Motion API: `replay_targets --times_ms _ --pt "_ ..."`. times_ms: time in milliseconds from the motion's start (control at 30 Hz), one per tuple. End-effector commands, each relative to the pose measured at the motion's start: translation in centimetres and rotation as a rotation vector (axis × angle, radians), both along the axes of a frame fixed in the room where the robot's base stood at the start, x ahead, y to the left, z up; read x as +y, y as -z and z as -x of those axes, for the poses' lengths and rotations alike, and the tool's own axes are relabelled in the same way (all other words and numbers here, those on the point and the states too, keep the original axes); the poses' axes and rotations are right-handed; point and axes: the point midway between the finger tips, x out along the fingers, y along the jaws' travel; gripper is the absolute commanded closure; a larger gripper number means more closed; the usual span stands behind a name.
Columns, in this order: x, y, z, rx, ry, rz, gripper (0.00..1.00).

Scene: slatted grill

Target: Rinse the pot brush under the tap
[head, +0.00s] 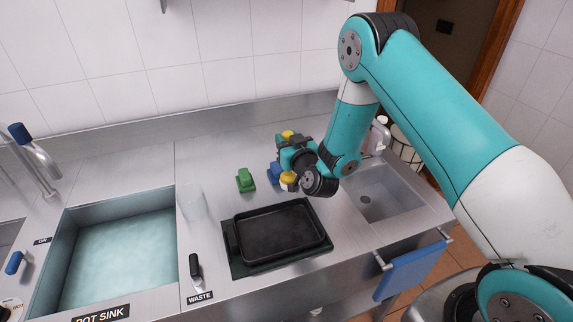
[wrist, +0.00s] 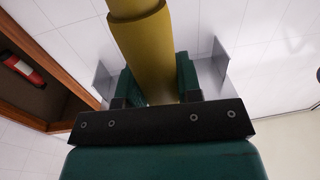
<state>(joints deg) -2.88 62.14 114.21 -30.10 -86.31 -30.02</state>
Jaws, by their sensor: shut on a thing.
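My gripper (head: 294,152) is over the back of the counter, right of centre in the head view. In the wrist view its green fingers (wrist: 158,85) are shut on a thick yellow handle (wrist: 140,45), which I take to be the pot brush. Yellow parts also show by the gripper in the head view (head: 288,178); no bristles can be made out. The tap (head: 36,152), metal with a blue top, stands at the far left beside the pot sink (head: 168,232). The pot sink holds pale, cloudy water.
A black tray (head: 276,258) lies on a dark green mat at the counter's front. A green block (head: 245,180) and a blue item (head: 275,172) stand near my gripper. A clear container (head: 193,202) and black waste lever (head: 195,268) are by the pot sink. A small sink (head: 392,202) is right.

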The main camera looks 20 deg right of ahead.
Motion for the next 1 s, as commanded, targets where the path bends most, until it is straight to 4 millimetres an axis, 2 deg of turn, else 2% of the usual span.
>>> replay_targets --times_ms 367,767,800,900,1000 --pt "0.0 4.3 0.0 -0.001 0.000 0.001 1.00" --pt "0.0 5.0 0.0 -0.002 0.001 0.000 1.00" --pt "0.0 4.9 0.0 -0.001 0.001 0.000 0.61" --pt "0.0 4.9 0.0 -0.001 0.001 0.000 0.42" --pt "0.0 4.9 0.0 -0.001 0.001 0.000 0.42"
